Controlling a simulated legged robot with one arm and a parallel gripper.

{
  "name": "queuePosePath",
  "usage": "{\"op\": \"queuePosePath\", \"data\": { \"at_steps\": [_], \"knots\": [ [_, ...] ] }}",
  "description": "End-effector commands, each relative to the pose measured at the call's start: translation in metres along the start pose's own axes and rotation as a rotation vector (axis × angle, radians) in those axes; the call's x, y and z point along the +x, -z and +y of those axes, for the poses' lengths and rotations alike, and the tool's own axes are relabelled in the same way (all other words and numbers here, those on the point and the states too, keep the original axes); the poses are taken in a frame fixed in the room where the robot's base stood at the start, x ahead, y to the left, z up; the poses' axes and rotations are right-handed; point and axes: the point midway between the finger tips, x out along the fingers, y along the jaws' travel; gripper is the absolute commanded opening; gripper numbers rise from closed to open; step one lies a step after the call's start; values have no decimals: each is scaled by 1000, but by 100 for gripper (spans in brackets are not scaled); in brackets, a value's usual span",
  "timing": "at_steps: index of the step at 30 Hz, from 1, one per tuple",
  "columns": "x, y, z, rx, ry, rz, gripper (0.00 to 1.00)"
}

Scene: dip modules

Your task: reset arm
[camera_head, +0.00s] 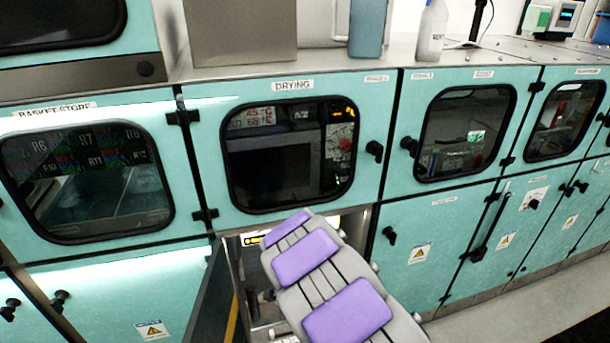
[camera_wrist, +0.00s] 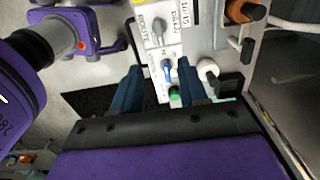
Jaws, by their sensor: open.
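My gripper (camera_wrist: 160,76) is open in the wrist view, its two dark blue fingers spread apart. Between and beyond the fingers is a white labelled panel (camera_wrist: 153,52) with a grey lever, a blue handle (camera_wrist: 167,71) and a green knob (camera_wrist: 175,97). No finger is clearly closed on any of these, and I cannot tell how far off they are. In the head view my grey arm with purple pads reaches to the open lower compartment (camera_head: 249,284) under the DRYING window (camera_head: 291,152). My gripper is hidden there.
An open dark door (camera_head: 212,298) stands close left of my arm. Closed teal cabinets (camera_head: 424,246) with protruding black knobs line the right. A white round fitting (camera_wrist: 208,70), an orange part (camera_wrist: 240,10) and a metal frame edge lie right of my gripper. Grey floor (camera_head: 510,300) is clear at lower right.

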Motion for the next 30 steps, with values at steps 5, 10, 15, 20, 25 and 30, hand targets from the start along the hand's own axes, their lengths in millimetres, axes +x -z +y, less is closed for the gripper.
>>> {"op": "queuePosePath", "data": {
  "at_steps": [5, 10, 15, 20, 25, 30],
  "knots": [
    [-21, 12, 9, -43, -3, 4, 43],
    [-72, 36, 36, -163, -11, 7, 43],
    [-118, 54, 75, -306, -31, -4, 43],
    [-155, 63, 118, -451, -45, -23, 43],
    [-188, 67, 166, -618, -57, -49, 43],
    [-212, 66, 219, -797, -69, -80, 43]
  ]
}}
